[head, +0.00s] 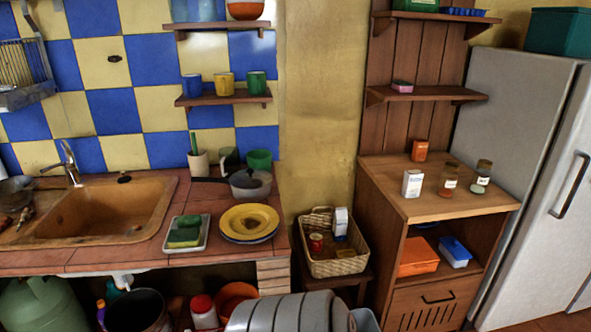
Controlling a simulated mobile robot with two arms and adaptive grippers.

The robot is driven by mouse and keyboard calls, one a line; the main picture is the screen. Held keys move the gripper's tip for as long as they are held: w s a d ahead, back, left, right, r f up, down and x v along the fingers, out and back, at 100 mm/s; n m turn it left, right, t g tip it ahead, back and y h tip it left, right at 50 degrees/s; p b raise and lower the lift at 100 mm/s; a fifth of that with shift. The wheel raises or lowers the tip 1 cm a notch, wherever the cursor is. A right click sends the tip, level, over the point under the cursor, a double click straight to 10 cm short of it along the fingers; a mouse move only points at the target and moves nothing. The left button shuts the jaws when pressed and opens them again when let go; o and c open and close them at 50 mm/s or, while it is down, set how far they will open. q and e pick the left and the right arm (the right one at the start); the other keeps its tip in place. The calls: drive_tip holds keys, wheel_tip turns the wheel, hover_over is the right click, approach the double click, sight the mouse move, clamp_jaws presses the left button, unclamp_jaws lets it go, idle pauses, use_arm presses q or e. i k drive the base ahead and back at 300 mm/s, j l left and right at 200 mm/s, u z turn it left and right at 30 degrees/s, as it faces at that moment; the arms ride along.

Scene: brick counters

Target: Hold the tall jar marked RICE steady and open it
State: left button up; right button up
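Two small jars with dark lids stand upright on the wooden cabinet top at the right in the head view. One jar has reddish-brown contents (449,181). The other jar has a pale label and greenish contents (481,178) and stands just to its right. The lettering on both labels is too small to read, so I cannot tell which, if either, is marked RICE. Both lids appear to be on. Neither of my grippers is in view.
A shelf (425,95) hangs above. A grey fridge (520,150) stands close on the right. A wicker basket (335,267) sits lower left. The cabinet top's front is clear.

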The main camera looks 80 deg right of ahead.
sight(481, 176)
drive_tip(key=z, duration=3.5)
drive_tip(key=l, duration=0.15)
